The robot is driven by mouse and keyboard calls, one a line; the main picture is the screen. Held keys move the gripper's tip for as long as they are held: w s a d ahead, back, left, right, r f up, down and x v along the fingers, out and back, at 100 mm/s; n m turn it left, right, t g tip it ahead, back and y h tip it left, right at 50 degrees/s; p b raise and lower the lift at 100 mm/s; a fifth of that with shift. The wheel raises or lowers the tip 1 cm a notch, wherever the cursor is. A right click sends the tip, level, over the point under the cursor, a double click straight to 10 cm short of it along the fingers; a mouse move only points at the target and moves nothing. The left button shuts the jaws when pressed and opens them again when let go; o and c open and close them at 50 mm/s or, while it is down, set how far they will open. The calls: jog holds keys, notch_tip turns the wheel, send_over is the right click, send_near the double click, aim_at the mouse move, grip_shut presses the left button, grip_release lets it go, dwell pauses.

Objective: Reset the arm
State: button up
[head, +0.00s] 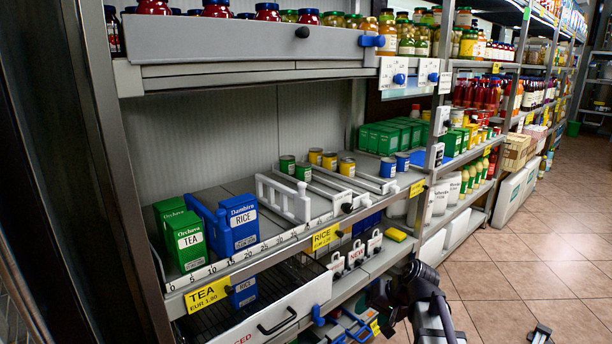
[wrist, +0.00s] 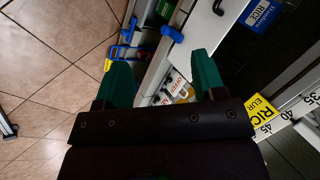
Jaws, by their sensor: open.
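My gripper (wrist: 163,78) shows in the wrist view with its two green fingers spread apart and nothing between them. It is in front of the shelving, over the aisle side. In the head view my dark arm (head: 430,312) is at the bottom, right of the open drawer; the fingers cannot be made out clearly there.
A pulled-out drawer (head: 315,288) juts from below the shelf. Green tea boxes (head: 187,243) and a blue rice box (head: 240,222) stand at the shelf's left end. Several cans (head: 347,167) stand farther along.

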jog(key=s+f+n+g+h, duration=0.25)
jog(key=s+h, duration=0.35)
jog(key=s, duration=1)
notch_tip(320, 180, up, 29)
jog(key=w+a+p, duration=0.1)
jog(key=p, duration=2.8)
jog(key=shift+w+a+f, duration=0.2)
jog(key=shift+w+a, duration=0.05)
jog(key=shift+a, duration=0.15)
